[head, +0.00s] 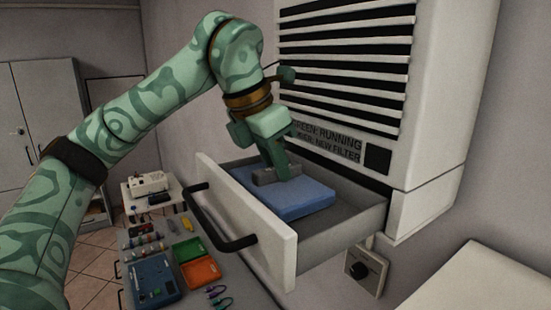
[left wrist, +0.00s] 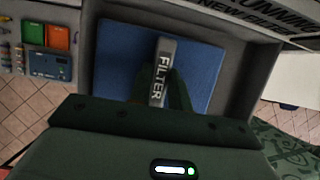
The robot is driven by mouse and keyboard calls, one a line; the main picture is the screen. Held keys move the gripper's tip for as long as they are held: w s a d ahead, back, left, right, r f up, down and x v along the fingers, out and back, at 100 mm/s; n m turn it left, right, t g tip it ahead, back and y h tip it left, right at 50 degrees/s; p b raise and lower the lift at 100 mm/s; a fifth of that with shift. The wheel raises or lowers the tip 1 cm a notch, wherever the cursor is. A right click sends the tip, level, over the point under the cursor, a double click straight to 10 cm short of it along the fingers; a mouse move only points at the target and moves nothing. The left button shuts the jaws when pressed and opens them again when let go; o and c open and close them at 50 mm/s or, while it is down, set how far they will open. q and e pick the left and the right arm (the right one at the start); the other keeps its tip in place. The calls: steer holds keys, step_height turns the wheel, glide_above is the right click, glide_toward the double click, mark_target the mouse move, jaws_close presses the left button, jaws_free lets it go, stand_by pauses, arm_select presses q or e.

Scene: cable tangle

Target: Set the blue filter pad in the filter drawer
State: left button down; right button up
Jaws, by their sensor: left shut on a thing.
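The blue filter pad (head: 300,199) lies flat inside the open filter drawer (head: 247,228), which sticks out from the white slatted unit. A grey tab marked FILTER stands up from the middle of the pad in the left wrist view, where the pad (left wrist: 115,62) fills much of the drawer (left wrist: 240,100). My left gripper (head: 278,174) reaches down into the drawer and is shut on the pad's grey tab. The left fingers (left wrist: 163,88) sit on both sides of the tab. My right gripper is in neither view.
The white unit (head: 410,150) with slats stands behind the drawer. A black handle (head: 222,232) is on the drawer front. Below left, a bench holds a blue meter (head: 154,282), open green and orange case (head: 200,272) and small parts. A knob box (head: 364,270) is on the wall.

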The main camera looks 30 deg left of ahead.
arm_select(q)
steer(key=shift+f, duration=0.1)
steer(key=c, duration=1.3)
jaws_free()
steer(key=v, duration=1.2)
steer(key=shift+s, duration=0.1)
